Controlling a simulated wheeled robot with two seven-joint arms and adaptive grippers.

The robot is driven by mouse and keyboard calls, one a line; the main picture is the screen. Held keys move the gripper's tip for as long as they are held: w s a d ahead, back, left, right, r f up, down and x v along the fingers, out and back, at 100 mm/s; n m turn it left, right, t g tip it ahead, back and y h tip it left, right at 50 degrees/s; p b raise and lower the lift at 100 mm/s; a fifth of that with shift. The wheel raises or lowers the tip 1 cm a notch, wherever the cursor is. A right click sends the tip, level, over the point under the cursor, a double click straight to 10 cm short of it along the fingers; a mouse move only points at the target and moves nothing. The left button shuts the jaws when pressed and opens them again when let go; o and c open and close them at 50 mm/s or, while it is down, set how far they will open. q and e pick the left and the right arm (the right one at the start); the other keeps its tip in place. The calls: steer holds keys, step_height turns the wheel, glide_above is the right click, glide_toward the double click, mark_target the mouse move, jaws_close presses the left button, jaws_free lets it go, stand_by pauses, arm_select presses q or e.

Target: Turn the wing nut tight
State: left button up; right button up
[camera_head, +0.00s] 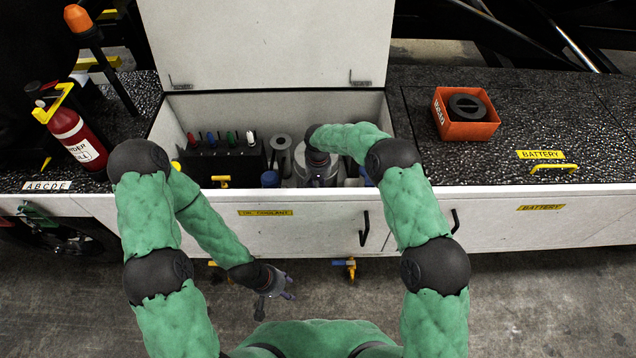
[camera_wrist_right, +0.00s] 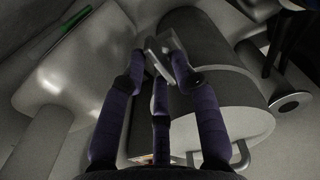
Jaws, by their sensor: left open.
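The wing nut (camera_wrist_right: 165,56) is a small grey metal piece at the top middle of the right wrist view, beside a large grey cylinder (camera_wrist_right: 225,95). My right gripper (camera_wrist_right: 162,68) has its fingertips closed around the wing nut from both sides, with a third finger below. In the head view my right arm reaches into the open white box, and its wrist hides the wing nut above a grey metal canister (camera_head: 318,179). My left gripper (camera_head: 275,287) is open and empty, low in front of the cabinet, apart from everything.
The box lid (camera_head: 265,45) stands open behind. The box (camera_head: 190,98) also holds a black rack (camera_head: 222,164) with coloured-topped items and a grey cylinder (camera_head: 281,143). An orange bin (camera_head: 466,129) sits on the right deck, a red extinguisher (camera_head: 78,140) at left. Floor in front is clear.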

steer(key=shift+r, duration=0.1)
steer(key=shift+r, duration=0.25)
step_height(320, 180, up, 11)
stand_by(0.5)
steer(key=shift+r, duration=0.1)
stand_by(0.3)
